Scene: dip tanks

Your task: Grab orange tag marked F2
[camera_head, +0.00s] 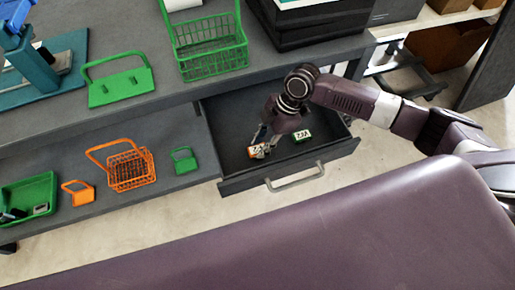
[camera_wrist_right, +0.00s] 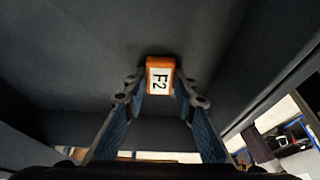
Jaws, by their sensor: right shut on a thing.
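The orange tag marked F2 (camera_wrist_right: 159,77) shows in the right wrist view between the tips of my right gripper (camera_wrist_right: 158,95). Its white face with the black "F2" is turned to the camera. In the head view the orange tag (camera_head: 255,151) is at the fingertips of my right gripper (camera_head: 262,147), inside the open drawer. My right gripper is shut on the tag. My left gripper is not in view.
The open drawer (camera_head: 335,152) has a front wall and a handle (camera_head: 295,178). On the lower shelf to the left are an orange basket (camera_head: 128,168), a small green tag-like piece (camera_head: 184,160) and a green tray (camera_head: 30,195). A green basket (camera_head: 210,48) stands on the counter.

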